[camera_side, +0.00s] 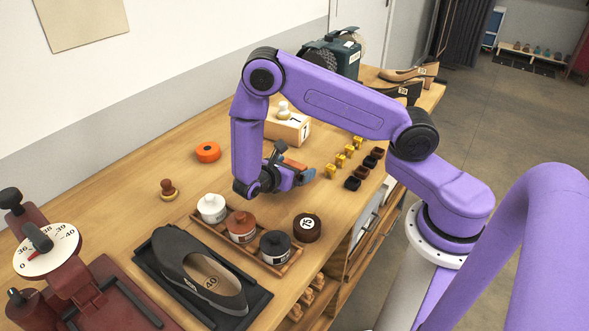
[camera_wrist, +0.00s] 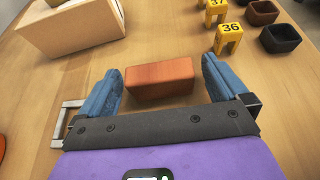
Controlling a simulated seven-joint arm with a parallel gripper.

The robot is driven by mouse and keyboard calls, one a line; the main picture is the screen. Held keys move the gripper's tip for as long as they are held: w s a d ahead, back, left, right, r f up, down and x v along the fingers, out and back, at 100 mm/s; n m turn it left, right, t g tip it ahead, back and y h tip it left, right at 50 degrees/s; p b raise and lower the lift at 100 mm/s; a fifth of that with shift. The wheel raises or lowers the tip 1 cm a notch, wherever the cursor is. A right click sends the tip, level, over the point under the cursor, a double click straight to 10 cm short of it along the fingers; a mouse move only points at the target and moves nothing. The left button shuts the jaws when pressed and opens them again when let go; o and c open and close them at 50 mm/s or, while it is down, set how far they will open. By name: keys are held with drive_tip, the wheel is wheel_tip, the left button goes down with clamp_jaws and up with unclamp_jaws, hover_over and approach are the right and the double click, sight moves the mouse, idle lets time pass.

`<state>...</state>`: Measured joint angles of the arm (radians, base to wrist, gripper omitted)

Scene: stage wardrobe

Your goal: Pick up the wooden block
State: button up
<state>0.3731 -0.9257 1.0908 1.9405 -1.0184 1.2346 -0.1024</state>
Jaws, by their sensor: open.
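The wooden block (camera_wrist: 160,78) is a reddish-brown brick lying on the wooden table. In the wrist view it lies between the blue fingers of my gripper (camera_wrist: 161,70), toward their tips. My gripper is open, with a gap between the block and each finger. In the side view my gripper (camera_side: 297,169) is low over the table. A brown-orange part of the block (camera_side: 293,163) shows there beside a blue finger; the rest is hidden by the gripper.
A pale wooden box (camera_side: 288,127) stands behind the gripper. Yellow numbered stands (camera_wrist: 229,38) and dark cups (camera_wrist: 280,38) are to the right. A tray of jars (camera_side: 287,266), a round dark tin (camera_side: 307,228) and a black shoe (camera_side: 198,272) lie in front. An orange disc (camera_side: 208,152) sits left.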

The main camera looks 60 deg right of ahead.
drive_tip(key=c, duration=1)
drive_tip(key=shift+o, duration=0.2)
